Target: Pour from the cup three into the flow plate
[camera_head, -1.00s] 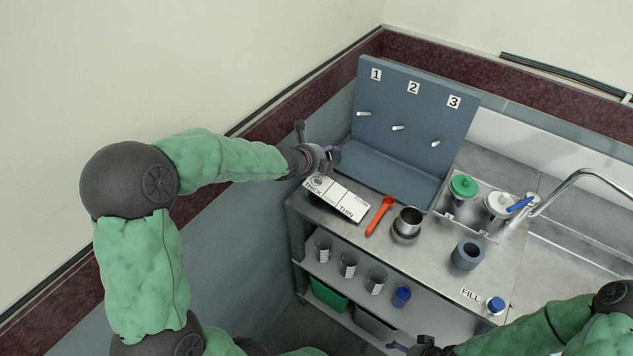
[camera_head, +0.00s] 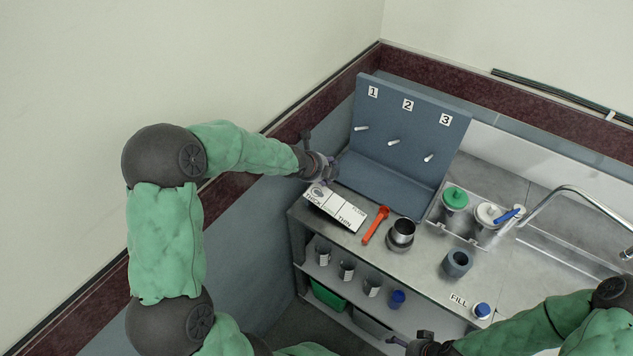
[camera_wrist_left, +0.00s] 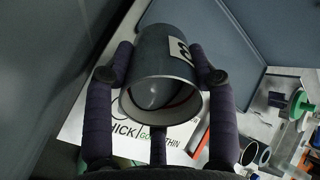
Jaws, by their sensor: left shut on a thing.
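My left gripper (camera_head: 324,168) is above the far left end of the flow plate (camera_head: 344,211), a white plate marked THICK and THIN lying at the bench's left edge. In the left wrist view, the gripper (camera_wrist_left: 163,76) is shut on a grey cup (camera_wrist_left: 158,58) with a white label, partly seen, that looks like a 3. Its open mouth faces the camera, with the flow plate (camera_wrist_left: 72,120) behind and below it. I cannot tell whether anything is leaving the cup. My right gripper (camera_head: 403,343) is low at the bottom of the head view; its fingers are unclear.
A blue-grey stand (camera_head: 412,120) with pegs numbered 1 to 3 stands behind. Beakers (camera_head: 346,271) sit on the lower shelf.

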